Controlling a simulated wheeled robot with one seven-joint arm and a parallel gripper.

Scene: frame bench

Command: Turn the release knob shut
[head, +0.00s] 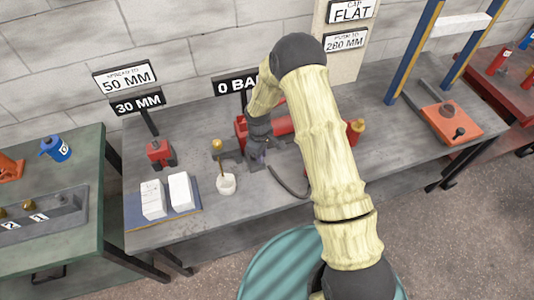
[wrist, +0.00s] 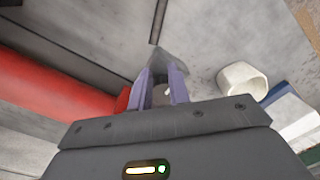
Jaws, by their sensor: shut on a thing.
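My gripper (wrist: 161,88) points down in the wrist view, its two purple fingers shut on a small pale grey piece (wrist: 160,96), which I take to be the release knob. Only a sliver of the knob shows between the fingers, and its turn position cannot be told. A red cylinder, the pump body (wrist: 60,88), lies just left of the fingers. In the head view my gripper (head: 257,152) is low at the left end of the red pump (head: 279,128). My arm covers part of the pump, and the knob is hidden there.
A white cup (head: 226,184) with a brass-topped rod stands close to my gripper. White blocks (head: 153,199), a small red jack (head: 160,152) and signs stand farther left on the grey bench (head: 200,116). A dark hose (head: 287,185) curves right of the gripper.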

